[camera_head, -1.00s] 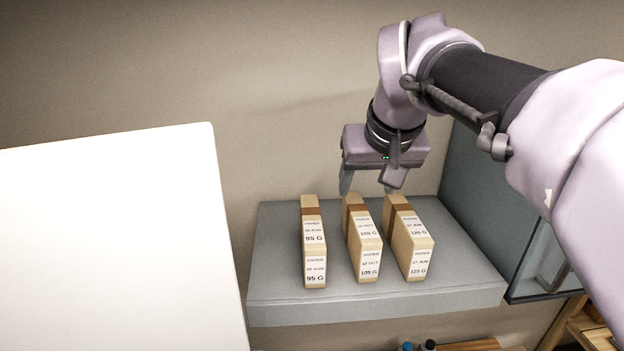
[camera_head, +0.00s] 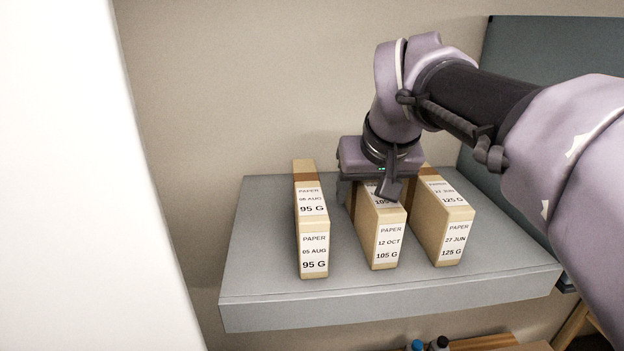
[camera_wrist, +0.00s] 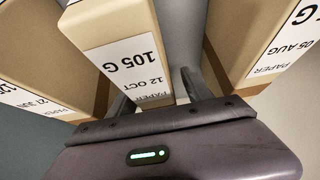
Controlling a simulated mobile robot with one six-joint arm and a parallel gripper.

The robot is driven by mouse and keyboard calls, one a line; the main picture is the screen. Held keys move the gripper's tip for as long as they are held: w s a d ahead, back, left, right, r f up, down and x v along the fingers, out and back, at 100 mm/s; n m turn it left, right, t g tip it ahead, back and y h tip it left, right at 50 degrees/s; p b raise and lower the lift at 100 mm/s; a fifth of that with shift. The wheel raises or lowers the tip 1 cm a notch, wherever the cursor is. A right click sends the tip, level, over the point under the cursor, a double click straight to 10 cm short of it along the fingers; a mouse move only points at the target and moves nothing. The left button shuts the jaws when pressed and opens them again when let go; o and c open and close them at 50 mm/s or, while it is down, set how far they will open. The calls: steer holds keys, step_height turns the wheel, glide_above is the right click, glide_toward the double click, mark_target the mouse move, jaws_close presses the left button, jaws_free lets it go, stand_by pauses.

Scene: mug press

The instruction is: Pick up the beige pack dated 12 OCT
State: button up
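The beige pack labelled 12 OCT, 105 G (camera_head: 385,245) stands upright in the middle of a row of three on a grey shelf (camera_head: 265,287). It also shows in the wrist view (camera_wrist: 115,25), with its label upside down. My gripper (camera_head: 366,192) is over the rear part of this pack, one finger down on each side. In the wrist view my gripper (camera_wrist: 157,95) is open around it, with a visible gap at the right finger. The gripper hides part of the pack's top label and rear.
A 05 AUG, 95 G pack (camera_head: 313,235) stands to the left, and a 27 JUN, 125 G pack (camera_head: 440,225) close on the right. A wall is behind the shelf. A large white panel (camera_head: 70,180) fills the left.

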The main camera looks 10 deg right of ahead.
steer(key=shift+s+d+r, duration=0.1)
steer(key=shift+s+r, duration=0.1)
steer(key=shift+s, duration=0.4)
steer(key=shift+s+r, duration=0.2)
steer(key=shift+s, duration=0.35)
steer(key=c, duration=0.7)
steer(key=shift+w+d+f, duration=0.1)
steer(key=shift+w, duration=0.05)
steer(key=c, duration=0.4)
steer(key=shift+w+f, duration=0.15)
steer(key=shift+w, duration=0.2)
jaws_close()
